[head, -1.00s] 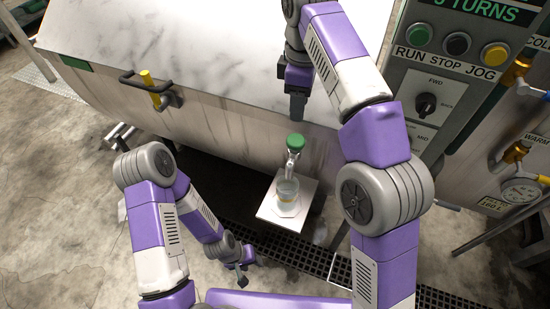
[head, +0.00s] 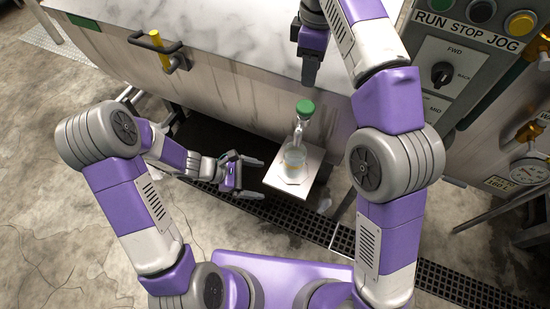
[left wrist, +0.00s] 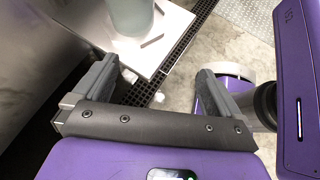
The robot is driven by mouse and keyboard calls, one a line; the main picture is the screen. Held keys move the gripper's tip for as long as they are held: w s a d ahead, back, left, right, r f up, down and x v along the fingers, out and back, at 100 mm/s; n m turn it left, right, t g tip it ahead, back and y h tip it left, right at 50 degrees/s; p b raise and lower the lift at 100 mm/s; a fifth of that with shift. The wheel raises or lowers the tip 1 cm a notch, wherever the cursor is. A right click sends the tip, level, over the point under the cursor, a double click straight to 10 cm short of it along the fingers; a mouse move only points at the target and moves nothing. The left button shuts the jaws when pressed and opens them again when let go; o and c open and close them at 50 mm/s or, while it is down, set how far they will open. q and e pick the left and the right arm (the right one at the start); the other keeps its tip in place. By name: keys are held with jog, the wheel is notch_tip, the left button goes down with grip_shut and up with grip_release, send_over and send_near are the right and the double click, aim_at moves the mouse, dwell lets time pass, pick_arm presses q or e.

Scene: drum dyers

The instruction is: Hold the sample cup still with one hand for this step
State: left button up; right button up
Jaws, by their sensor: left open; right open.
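The clear sample cup (head: 294,160) stands upright on a small white shelf (head: 279,182) under a tap with a green knob (head: 305,107). In the left wrist view the cup (left wrist: 131,14) shows at the top, beyond the fingers. My left gripper (head: 259,178) is open and empty, just left of the shelf and apart from the cup. It also shows open in the left wrist view (left wrist: 158,85). My right gripper (head: 309,72) is above and behind the tap, against the drum front, fingers pointing down. It touches nothing that I can make out.
The steel drum machine (head: 237,97) fills the back. A yellow-gripped latch handle (head: 160,47) sticks out at its left. The control panel (head: 452,75) and a gauge (head: 528,172) stand at the right. A floor grate (head: 300,218) runs below. Open floor lies at the left.

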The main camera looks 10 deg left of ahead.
aim_at(300, 156)
pick_arm(q)
jog(key=d+h, duration=0.1)
jog(key=w+d, duration=0.1)
jog(key=d+h, duration=0.1)
jog(key=shift+w+d+n+t+h, duration=0.3)
jog(key=shift+w+n, duration=0.05)
jog(key=shift+n, duration=0.05)
jog(key=w+r+t+h, duration=0.1)
jog(key=w+d+r+n+h, duration=0.1)
jog(key=w+r+t+h, duration=0.1)
jog(key=shift+w+d+r+n+t, duration=0.25)
jog(key=shift+d+r+n+t, duration=0.05)
jog(key=shift+d, duration=0.1)
jog(key=shift+w+d+r, duration=0.1)
jog(key=shift+d+r, duration=0.05)
jog(key=shift+d, duration=0.05)
jog(key=x, duration=0.7)
jog(key=shift+d+r, duration=0.1)
jog(key=shift+d, duration=0.05)
jog(key=shift+c, duration=0.4)
jog(key=c, duration=1)
